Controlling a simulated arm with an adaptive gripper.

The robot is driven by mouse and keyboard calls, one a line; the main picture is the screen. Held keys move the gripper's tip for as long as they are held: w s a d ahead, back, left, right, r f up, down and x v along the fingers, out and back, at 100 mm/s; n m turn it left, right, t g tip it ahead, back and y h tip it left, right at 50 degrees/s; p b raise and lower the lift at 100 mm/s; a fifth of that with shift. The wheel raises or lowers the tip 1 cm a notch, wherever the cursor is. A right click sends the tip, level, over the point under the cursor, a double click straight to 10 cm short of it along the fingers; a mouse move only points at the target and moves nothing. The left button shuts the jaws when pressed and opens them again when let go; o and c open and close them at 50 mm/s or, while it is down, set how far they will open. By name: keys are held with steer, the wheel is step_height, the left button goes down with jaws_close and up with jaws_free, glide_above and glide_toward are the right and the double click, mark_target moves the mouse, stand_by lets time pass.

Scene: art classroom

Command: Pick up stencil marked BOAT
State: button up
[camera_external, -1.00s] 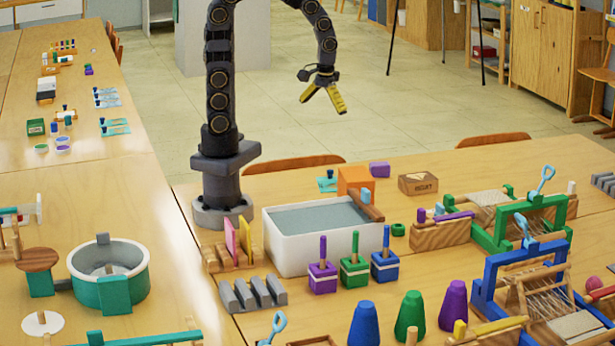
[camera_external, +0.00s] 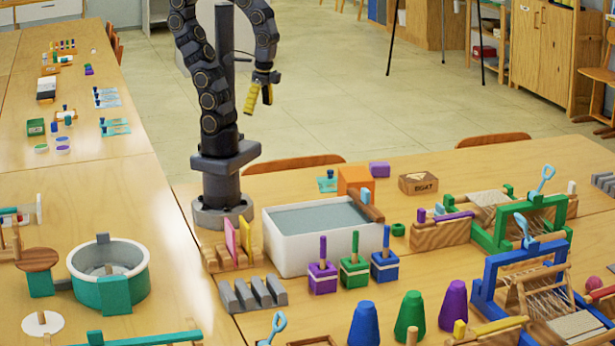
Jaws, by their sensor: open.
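The stencil marked BOAT (camera_external: 418,184) is a small brown wooden block with a pale shape and dark lettering on it. It rests on the table behind the green loom, right of the orange block. My gripper (camera_external: 259,99) has yellow fingers. It is empty, pointing down in the air beyond the table's far edge, well to the left of the stencil and higher. It is open, though its fingers overlap from this side.
An orange block (camera_external: 355,180), a purple block (camera_external: 380,170) and a white basin (camera_external: 311,239) stand left of the stencil. A green loom (camera_external: 517,222) and a blue loom (camera_external: 493,285) stand to its right and in front. The table behind the stencil is mostly clear.

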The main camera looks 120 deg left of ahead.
steer(key=shift+c, duration=0.2)
steer(key=w+a+f+m+y, duration=0.1)
steer(key=w+a+f+y, duration=0.15)
steer(key=w+a, duration=0.5)
steer(key=m+g, duration=0.1)
steer(key=m, duration=0.8)
glide_above(331, 171)
steer(key=w+d, duration=0.2)
steer(key=shift+y, duration=0.45)
step_height(331, 171, down, 20)
steer(key=shift+w+a+f, duration=0.15)
steer(key=shift+f, duration=0.1)
steer(key=x, duration=0.7)
steer(key=shift+s, duration=0.4)
steer(key=shift+f, duration=0.35)
